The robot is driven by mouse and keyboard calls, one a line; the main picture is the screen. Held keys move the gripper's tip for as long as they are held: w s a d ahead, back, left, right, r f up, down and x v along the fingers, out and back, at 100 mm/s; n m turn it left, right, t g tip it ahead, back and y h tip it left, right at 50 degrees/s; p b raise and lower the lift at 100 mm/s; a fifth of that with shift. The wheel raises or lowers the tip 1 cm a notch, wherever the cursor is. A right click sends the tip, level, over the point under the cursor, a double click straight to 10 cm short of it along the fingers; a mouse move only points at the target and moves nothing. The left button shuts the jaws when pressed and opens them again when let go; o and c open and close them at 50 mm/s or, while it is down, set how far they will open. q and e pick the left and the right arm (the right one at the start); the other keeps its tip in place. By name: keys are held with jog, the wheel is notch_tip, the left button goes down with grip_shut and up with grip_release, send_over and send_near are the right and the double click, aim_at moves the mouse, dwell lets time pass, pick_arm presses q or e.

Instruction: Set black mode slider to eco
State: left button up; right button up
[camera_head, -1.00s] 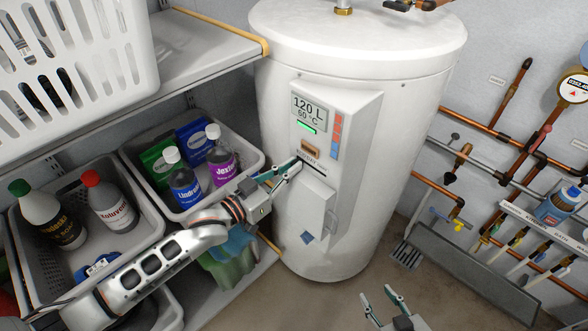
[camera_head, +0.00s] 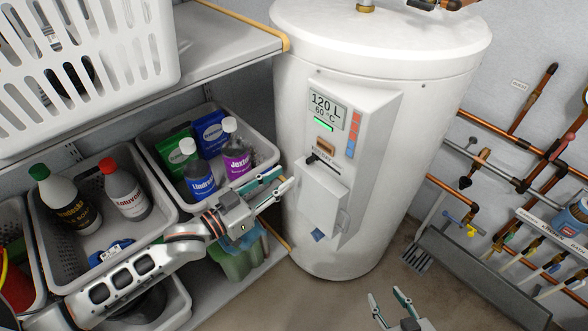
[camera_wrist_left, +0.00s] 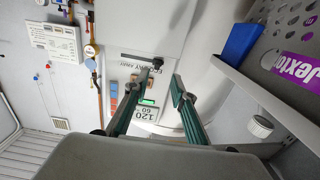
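The white water heater (camera_head: 385,110) stands in the middle of the head view, with a control panel on its front. The black mode slider (camera_head: 311,159) shows near the left end of its slot, under a small brown plate; in the left wrist view it is a dark knob (camera_wrist_left: 157,62) by one fingertip. The mode lettering (camera_wrist_left: 140,79) is too small to read surely. My left gripper (camera_head: 280,180) is open and empty, left of and below the slider, apparently apart from it; its fingers show in the wrist view (camera_wrist_left: 162,76). My right gripper (camera_head: 386,297) is open and empty at the bottom.
A shelf at left holds grey bins (camera_head: 160,217) of bottles and a white basket (camera_head: 90,60) above. Copper pipes (camera_head: 540,160) line the right wall. A hinged white cover (camera_head: 320,205) sits below the slider. The floor before the heater is clear.

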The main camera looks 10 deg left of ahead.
pick_arm(q)
jog(key=v, duration=0.3)
jog(key=shift+s+a, duration=0.2)
dwell(0.3)
jog(key=s+a+f+n+g+y, duration=0.1)
jog(key=s+a+f+y, duration=0.3)
jog(key=s+f, duration=0.4)
jog(key=s+a+f+n+g+y, duration=0.1)
jog(key=s+a+f+y, duration=0.3)
jog(key=f, duration=1)
jog(key=s+n+y, duration=0.1)
jog(key=s, duration=0.2)
jog(key=shift+s+n+g, duration=0.4)
jog(key=shift+r, duration=0.1)
dwell(0.9)
